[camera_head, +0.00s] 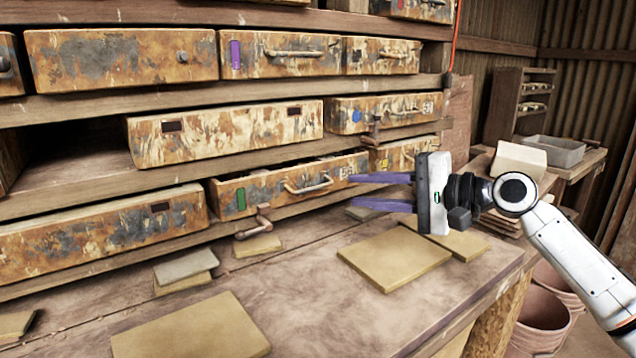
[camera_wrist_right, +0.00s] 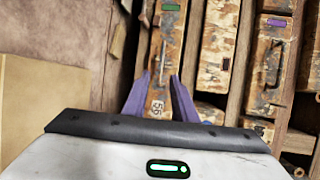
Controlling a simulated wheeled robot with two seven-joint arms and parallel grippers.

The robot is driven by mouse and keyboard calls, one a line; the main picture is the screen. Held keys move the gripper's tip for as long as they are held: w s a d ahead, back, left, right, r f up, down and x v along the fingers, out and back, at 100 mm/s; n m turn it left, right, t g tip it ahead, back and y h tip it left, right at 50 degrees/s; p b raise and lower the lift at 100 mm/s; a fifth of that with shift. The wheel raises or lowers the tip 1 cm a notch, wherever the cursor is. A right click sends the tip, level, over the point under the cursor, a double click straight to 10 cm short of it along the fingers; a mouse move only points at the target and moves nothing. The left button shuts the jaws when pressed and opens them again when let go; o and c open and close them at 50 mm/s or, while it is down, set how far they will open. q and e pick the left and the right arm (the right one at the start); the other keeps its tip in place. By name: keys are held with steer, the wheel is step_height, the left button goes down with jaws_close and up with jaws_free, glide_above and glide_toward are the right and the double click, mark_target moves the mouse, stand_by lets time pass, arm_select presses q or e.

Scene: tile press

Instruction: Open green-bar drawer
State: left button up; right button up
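The green-bar drawer (camera_head: 285,187) is a rusty, worn drawer in the lower row of the rack. It stands out a little, with a dark gap along its top edge. Its green bar (camera_head: 241,199) is at the left of its front, and a curved metal handle (camera_head: 308,184) is in the middle. The drawer also shows in the right wrist view (camera_wrist_right: 165,48), with the green bar at the top. My right gripper (camera_head: 352,190) is open and empty, its purple fingers pointing left at the drawer's right end, apart from the handle. My left gripper is not in view.
A bent metal piece (camera_head: 253,228) sticks out below the drawer. Flat tiles (camera_head: 395,258) lie on the wooden bench (camera_head: 310,290) in front. A purple-bar drawer (camera_head: 280,54) is higher up. A grey bin (camera_head: 553,151) stands at the back right.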

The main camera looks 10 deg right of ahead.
mark_target(317, 188)
steer(key=x, duration=0.9)
steer(key=shift+s+a+r, duration=0.15)
steer(key=shift+a, duration=0.05)
jaws_close()
stand_by(1.1)
